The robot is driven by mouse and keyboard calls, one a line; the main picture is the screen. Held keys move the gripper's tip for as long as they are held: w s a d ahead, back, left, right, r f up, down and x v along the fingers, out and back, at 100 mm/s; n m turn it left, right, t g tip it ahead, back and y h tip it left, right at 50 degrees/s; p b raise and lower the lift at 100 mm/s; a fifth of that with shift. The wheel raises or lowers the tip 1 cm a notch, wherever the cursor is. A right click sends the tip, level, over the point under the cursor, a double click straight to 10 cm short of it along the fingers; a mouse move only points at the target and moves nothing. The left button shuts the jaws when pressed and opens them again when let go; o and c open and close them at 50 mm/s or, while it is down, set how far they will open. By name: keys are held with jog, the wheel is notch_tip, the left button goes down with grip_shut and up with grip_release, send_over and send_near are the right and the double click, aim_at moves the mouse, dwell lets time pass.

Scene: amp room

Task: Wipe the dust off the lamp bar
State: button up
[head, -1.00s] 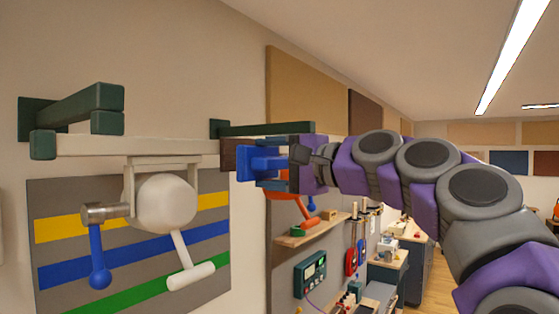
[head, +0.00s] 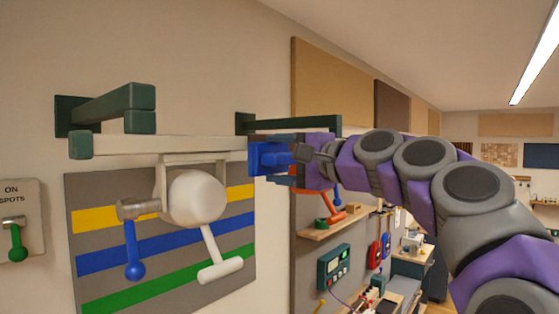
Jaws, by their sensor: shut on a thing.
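The lamp bar (head: 200,143) is a long cream bar on the wall, carried by dark green brackets (head: 115,103). A round white lamp (head: 197,196) hangs below its middle. My gripper (head: 292,157) reaches in from the right and is shut on a blue block-shaped tool (head: 267,159). The tool is at the right end of the visible bar, overlapping it in the picture. I cannot tell whether it touches the bar. The bar's part behind the tool is hidden, and I make out no dust on the visible part.
A blue-handled lever (head: 131,250) and a white handle (head: 220,270) hang beside the lamp. A grey striped panel (head: 100,190) is behind them. A switch plate (head: 20,215) is at far left. A shelf (head: 340,224) and a green device (head: 335,266) sit below my arm.

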jog(key=shift+p+x, duration=0.3)
jog(key=shift+x, duration=0.55)
dwell(0.4)
jog(key=shift+w+d+r+p, duration=0.1)
jog(key=shift+w+d+p, duration=0.65)
jog(key=shift+w+d, duration=0.4)
jog(key=shift+w+d+p, duration=0.1)
jog(key=shift+w+p, duration=0.2)
jog(key=shift+w, duration=0.15)
jog(key=shift+s+a, duration=0.6)
jog(key=shift+s, duration=0.15)
jog(key=shift+s+a+b, duration=0.3)
jog(key=shift+s+a, duration=0.4)
jog(key=shift+s, duration=0.15)
jog(key=shift+d, duration=0.1)
